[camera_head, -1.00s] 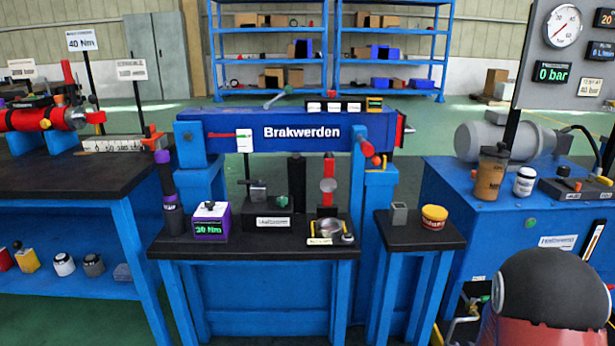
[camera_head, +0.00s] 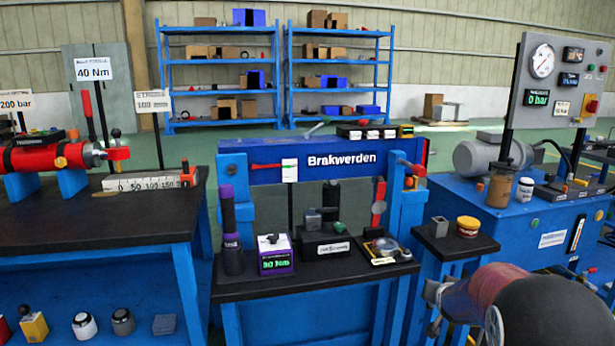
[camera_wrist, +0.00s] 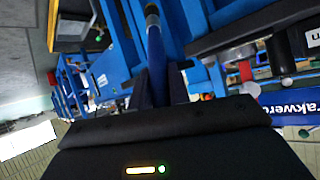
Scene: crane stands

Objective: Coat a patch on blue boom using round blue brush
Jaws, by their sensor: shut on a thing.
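The blue boom (camera_head: 262,172), a beam lettered "Brakwerden", lies level across a blue stand at the middle of the head view. My gripper (camera_wrist: 160,86) is a black body there, shut on a slim round blue handle (camera_wrist: 156,60) with a pale metal collar, apparently the round blue brush. Its bristle end is not clear. In the head view the brush and the jaws are hidden; only my arm shows at lower right.
A yellow tin with a red band (camera_head: 467,227) and a grey block (camera_head: 440,227) stand on a small side table. The black-topped front bench (camera_head: 330,281) holds a torque box, a tray and tools. A dark workbench (camera_head: 90,215) stands left, a blue pump unit (camera_head: 520,212) right.

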